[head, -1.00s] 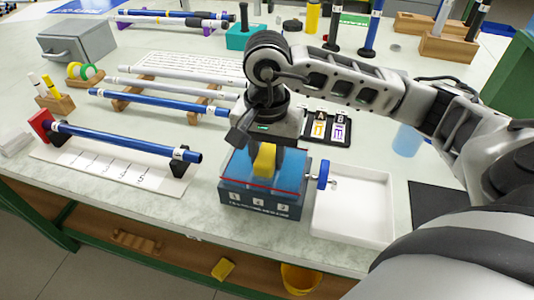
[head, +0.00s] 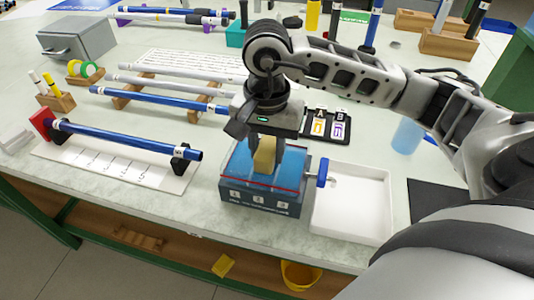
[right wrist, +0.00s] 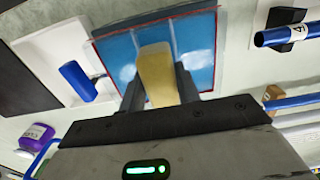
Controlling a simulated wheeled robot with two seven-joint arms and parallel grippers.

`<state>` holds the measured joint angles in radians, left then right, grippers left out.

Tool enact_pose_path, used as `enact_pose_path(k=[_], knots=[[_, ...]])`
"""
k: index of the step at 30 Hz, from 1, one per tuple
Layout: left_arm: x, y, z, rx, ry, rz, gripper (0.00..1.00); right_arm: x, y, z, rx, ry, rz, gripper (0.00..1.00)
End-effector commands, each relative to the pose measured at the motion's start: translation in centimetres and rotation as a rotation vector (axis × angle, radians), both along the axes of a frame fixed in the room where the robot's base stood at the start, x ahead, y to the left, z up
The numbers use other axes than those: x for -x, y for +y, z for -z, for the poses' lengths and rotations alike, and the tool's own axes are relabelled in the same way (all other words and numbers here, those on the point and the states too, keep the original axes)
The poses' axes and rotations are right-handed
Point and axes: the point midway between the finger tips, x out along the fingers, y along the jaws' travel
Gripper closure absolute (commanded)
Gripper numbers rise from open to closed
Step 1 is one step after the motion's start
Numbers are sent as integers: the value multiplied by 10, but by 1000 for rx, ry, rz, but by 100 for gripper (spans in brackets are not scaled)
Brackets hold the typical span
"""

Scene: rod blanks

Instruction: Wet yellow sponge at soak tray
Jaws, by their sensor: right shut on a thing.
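The yellow sponge (head: 265,156) is a small block held between the fingers of my right gripper (head: 264,160), which is shut on it. The soak tray (head: 258,199) is a dark blue box with blue water, a red line along its rim and numbered marks on its front. The sponge is over the water area, and I cannot tell how deep its lower end reaches. In the right wrist view the sponge (right wrist: 157,75) looks darker tan and stands against the blue tray (right wrist: 207,50). My left gripper is not in view.
A blue rod (head: 125,140) rests on stands to the left. More rods (head: 155,102) lie behind. A yellow bin (head: 300,275) is below the bench.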

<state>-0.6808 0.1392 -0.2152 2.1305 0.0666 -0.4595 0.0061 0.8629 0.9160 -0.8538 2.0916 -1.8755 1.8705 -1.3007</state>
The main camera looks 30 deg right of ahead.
Motion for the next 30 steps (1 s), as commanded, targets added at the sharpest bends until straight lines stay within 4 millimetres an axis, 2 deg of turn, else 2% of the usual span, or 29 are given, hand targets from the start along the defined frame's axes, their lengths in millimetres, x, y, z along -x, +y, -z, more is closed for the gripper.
enact_pose_path(k=[1, 15, 30], knots=[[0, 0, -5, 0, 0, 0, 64, 0, 0, -7, -1, -2, 0, 86], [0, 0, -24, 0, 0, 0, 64, -1, 0, -45, 0, -4, 2, 86], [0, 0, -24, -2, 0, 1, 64, 0, 0, -48, 0, -3, 1, 86]])
